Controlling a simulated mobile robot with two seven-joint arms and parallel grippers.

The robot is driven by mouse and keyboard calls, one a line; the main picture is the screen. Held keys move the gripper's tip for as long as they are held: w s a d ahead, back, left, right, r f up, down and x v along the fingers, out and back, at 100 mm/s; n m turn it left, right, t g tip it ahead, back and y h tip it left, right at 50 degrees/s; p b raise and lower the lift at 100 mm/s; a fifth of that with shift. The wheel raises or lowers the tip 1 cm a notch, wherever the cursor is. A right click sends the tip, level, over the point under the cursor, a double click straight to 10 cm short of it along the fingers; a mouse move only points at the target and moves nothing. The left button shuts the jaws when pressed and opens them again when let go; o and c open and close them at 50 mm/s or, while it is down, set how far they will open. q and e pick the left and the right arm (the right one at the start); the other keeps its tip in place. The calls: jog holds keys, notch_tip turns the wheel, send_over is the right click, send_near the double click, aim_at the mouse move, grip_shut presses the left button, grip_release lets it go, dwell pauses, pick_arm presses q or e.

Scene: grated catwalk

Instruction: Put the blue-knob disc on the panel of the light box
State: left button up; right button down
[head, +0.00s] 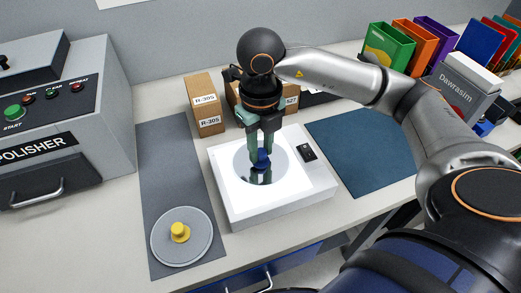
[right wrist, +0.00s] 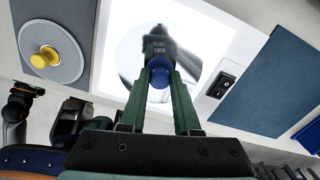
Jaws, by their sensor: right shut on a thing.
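The blue-knob disc (head: 243,163) is a round, shiny grey plate over the bright white panel (head: 226,190) of the light box (head: 270,208). Its blue knob (head: 261,160) stands at its centre. My right gripper (head: 261,165) points down and is shut on the knob, which also shows between its green fingers in the right wrist view (right wrist: 160,75). The disc lies within the panel's outline and looks level. I cannot tell whether it touches the panel or hangs just above it. My left gripper is not seen in the head view.
A yellow-knob disc (head: 200,247) lies on a grey mat (head: 165,150) left of the light box. A black switch (head: 306,152) is on the box's right side. Cardboard boxes (head: 205,105) stand behind it, a polisher (head: 60,110) at far left. A blue mat (head: 365,150) is bare.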

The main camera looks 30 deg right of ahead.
aim_at(260, 151)
jog(key=shift+f, duration=0.65)
jog(key=shift+f, duration=0.1)
jog(key=shift+f, duration=0.15)
jog(key=c, duration=0.6)
grip_release()
jog(key=shift+c, duration=0.2)
jog(key=shift+r, duration=0.25)
jog(key=shift+r, duration=0.25)
notch_tip(260, 151, up, 12)
jog(key=p, duration=0.1)
jog(key=shift+f+p, duration=0.2)
jog(key=shift+p, duration=0.1)
